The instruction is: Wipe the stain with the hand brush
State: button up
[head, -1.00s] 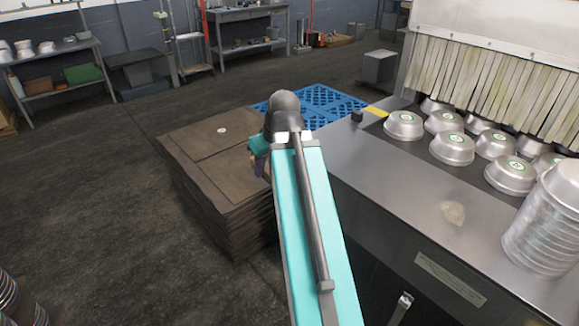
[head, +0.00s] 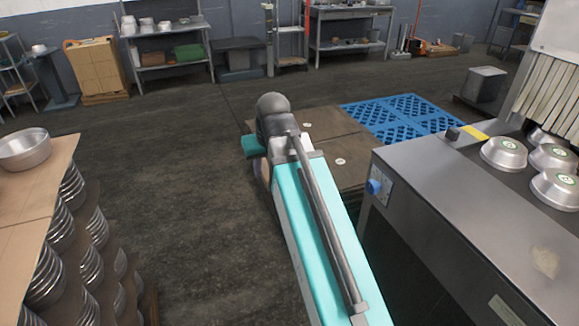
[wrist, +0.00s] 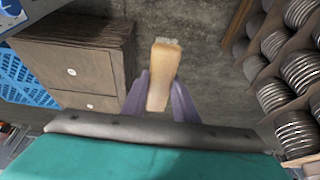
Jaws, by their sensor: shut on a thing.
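The hand brush (wrist: 160,72) has a pale wooden body with a light tuft at its far end. My gripper (wrist: 160,92) is shut on it in the wrist view, one purple finger on each side. In the head view my own arm mostly hides the gripper and brush. The stain (head: 545,262) is a pale beige patch on the grey metal counter (head: 450,215) at the lower right. The brush is well to the left of the counter, away from the stain.
Upturned metal pans (head: 503,153) sit on the counter at right. At left stands a stack of boards and pans (head: 65,215) with a round pan (head: 24,150) on top. Open floor lies between.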

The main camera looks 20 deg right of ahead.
jog(key=a, duration=0.4)
jog(key=shift+w+a, duration=0.1)
jog(key=shift+w, duration=0.2)
jog(key=shift+a, duration=0.1)
